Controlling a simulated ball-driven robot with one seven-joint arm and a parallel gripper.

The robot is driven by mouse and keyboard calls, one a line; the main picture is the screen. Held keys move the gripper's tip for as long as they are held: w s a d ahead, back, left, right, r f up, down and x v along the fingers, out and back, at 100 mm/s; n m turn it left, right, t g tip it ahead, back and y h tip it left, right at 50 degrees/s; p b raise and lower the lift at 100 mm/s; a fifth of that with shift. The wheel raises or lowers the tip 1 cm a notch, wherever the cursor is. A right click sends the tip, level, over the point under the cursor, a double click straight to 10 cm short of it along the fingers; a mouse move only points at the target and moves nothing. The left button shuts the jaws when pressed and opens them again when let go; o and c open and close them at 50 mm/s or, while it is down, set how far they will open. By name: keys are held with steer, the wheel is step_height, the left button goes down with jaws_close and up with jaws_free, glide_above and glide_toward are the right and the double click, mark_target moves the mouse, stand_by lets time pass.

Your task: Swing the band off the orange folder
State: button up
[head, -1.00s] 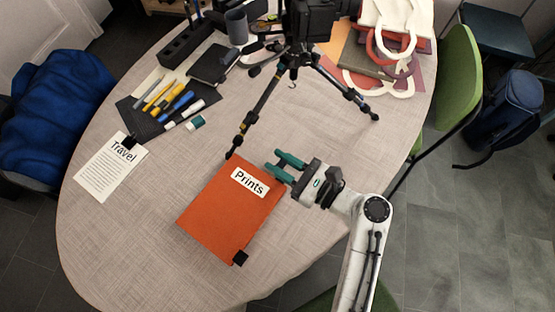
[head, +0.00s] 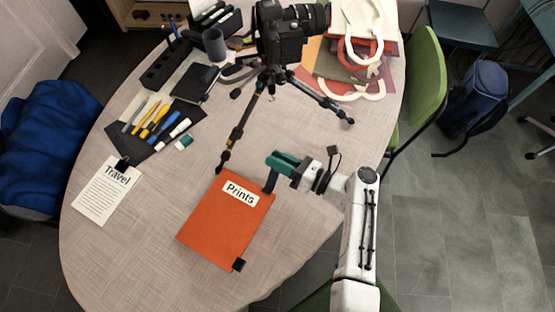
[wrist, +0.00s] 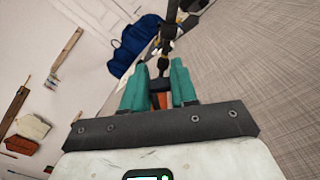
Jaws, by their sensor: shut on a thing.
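The orange folder (head: 222,228), labelled "Prints", lies flat on the table. A black band (head: 270,181) shows as a short strip at its upper right corner, running up to my gripper. A black piece (head: 239,265) sits at the folder's lower right corner; whether it belongs to the band I cannot tell. My gripper (head: 273,161), with teal fingers, is just beyond the upper right corner, shut on the band. In the wrist view the fingers (wrist: 160,80) hold a dark strip, with a bit of orange (wrist: 161,100) behind it. The rest of the band is hidden or out of sight.
A camera (head: 285,32) on a black tripod (head: 238,128) stands close behind the folder, one leg near its top edge. The "Travel" sheet (head: 104,192) and pens (head: 160,118) lie left.

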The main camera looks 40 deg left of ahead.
steer(key=shift+f, duration=0.2)
stand_by(0.4)
steer(key=o, duration=0.7)
steer(key=d, duration=0.3)
steer(key=w+d, duration=0.1)
steer(key=d, duration=0.3)
steer(key=w+d, duration=0.1)
steer(key=d, duration=0.2)
steer(key=shift+d, duration=0.25)
